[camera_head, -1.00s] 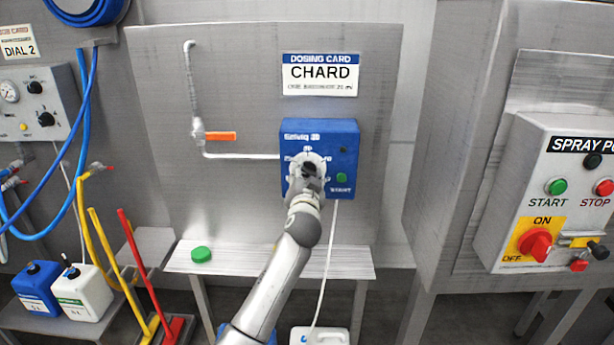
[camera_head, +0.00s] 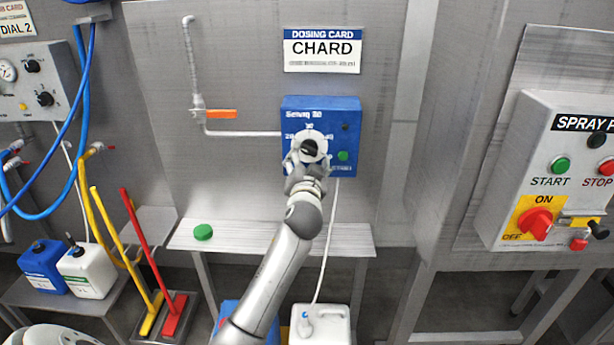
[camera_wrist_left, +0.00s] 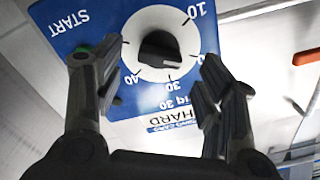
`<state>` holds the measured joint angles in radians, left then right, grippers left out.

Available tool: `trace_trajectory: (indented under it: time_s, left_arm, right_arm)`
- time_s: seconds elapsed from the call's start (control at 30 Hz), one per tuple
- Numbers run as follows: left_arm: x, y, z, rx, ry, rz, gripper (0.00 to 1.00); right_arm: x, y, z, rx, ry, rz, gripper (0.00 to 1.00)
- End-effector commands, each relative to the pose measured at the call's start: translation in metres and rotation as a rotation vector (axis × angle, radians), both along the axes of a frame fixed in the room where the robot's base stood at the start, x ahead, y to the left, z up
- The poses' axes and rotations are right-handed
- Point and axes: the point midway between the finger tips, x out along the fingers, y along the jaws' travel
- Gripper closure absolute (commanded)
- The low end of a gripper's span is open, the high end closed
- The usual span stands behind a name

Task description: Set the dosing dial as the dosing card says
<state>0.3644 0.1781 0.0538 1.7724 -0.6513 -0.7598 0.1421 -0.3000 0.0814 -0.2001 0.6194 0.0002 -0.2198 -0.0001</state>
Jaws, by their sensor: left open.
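The dosing card (camera_head: 321,50) is on the metal panel above the blue dosing box (camera_head: 351,112). It reads CHARD in large letters; its small line is too blurred to read. The box carries a white dial (camera_head: 293,140) with a black knob (camera_head: 310,146), and a green START button (camera_head: 343,156). In the left wrist view the dial (camera_wrist_left: 146,22) appears upside down, with 10, 30 and 40 legible around the black knob (camera_wrist_left: 158,47). My left gripper (camera_head: 306,170) is open in front of the dial, its fingers (camera_wrist_left: 162,62) apart on either side of the knob. My right gripper is not seen.
A pipe with an orange valve handle (camera_head: 222,114) runs into the box from the left. A shelf (camera_head: 345,238) below holds a green cap (camera_head: 203,232). The spray panel (camera_head: 510,190) stands at right. A white cable hangs beside my left arm.

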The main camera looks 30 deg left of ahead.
Motion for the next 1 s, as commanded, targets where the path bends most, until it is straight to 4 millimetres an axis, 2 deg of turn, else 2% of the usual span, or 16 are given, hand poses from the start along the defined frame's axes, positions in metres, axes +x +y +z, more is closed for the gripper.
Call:
trace_trajectory:
  time_s: [0.2, 0.43, 0.63, 1.0]
  left_arm:
    - [-0.033, -0.022, -0.001, -0.002, 0.000, -0.003, 0.36]
    - [-0.060, -0.037, -0.001, -0.001, 0.001, -0.002, 0.36]
    - [-0.068, -0.042, -0.001, -0.002, 0.001, -0.001, 0.36]
    - [-0.069, -0.042, 0.000, 0.000, 0.000, -0.001, 0.36]
  right_arm:
    - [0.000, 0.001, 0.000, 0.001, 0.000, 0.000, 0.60]
    - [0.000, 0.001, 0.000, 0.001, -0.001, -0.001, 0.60]
    - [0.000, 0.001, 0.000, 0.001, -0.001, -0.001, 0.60]
    - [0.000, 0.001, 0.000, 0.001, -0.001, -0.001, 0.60]
